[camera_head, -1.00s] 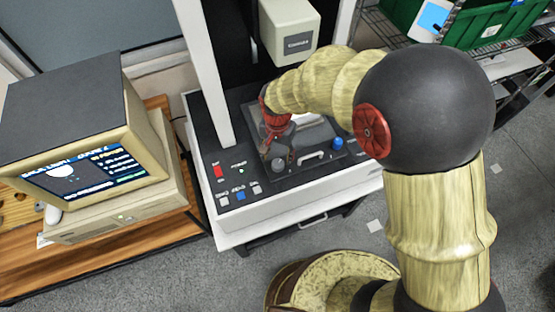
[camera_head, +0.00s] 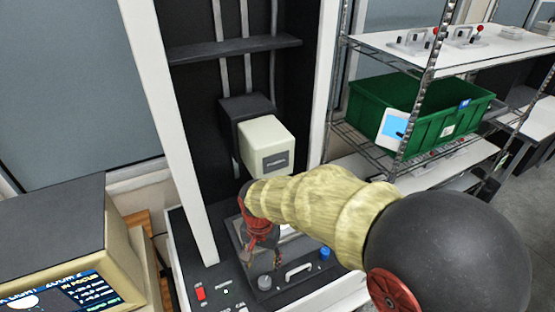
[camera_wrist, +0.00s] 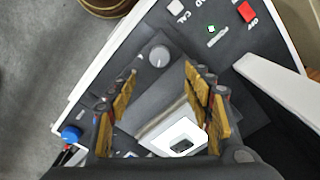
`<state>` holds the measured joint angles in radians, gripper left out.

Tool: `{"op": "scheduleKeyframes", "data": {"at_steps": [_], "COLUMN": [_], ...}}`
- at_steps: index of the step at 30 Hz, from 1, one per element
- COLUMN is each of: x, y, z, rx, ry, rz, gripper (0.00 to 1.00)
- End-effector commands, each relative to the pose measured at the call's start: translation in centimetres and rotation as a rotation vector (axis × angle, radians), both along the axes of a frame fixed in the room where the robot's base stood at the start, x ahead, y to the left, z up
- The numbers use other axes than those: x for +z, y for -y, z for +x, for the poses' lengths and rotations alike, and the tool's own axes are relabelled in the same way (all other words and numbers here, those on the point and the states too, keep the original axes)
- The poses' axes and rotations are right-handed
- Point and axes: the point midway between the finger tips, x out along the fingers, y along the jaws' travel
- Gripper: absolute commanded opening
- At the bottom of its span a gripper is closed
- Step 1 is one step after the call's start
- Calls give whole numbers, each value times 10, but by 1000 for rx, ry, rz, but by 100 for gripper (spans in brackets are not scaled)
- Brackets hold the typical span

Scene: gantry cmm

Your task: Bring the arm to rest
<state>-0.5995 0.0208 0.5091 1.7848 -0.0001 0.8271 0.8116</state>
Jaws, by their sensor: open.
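My arm reaches in from the right in the head view, and my gripper (camera_head: 268,258) points down over the stage (camera_head: 238,238) of the gantry machine. In the wrist view my gripper (camera_wrist: 165,105) is open, its tan-padded fingers apart with nothing held between them. Below the fingers are a grey round knob (camera_wrist: 159,56) and a pale plate with a dark square (camera_wrist: 180,143). Whether the fingertips touch anything is not clear.
The cream machine head (camera_head: 266,146) hangs just above and behind my wrist. A blue knob (camera_head: 325,253) and a white handle (camera_head: 299,272) sit beside my gripper. A monitor (camera_head: 60,250) stands left; a green bin (camera_head: 425,112) sits on the right rack.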

Motion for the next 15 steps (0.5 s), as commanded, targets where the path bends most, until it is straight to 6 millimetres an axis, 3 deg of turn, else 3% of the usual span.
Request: {"op": "scheduleKeyframes", "data": {"at_steps": [8, 11, 15], "x": [-1, -10, 7], "y": [2, 14, 40], "z": [-3, -21, -44], "rx": [119, 232, 387], "ry": [-8, -45, -48], "rz": [-5, -24, -19], "gripper": [51, 51, 51]}}
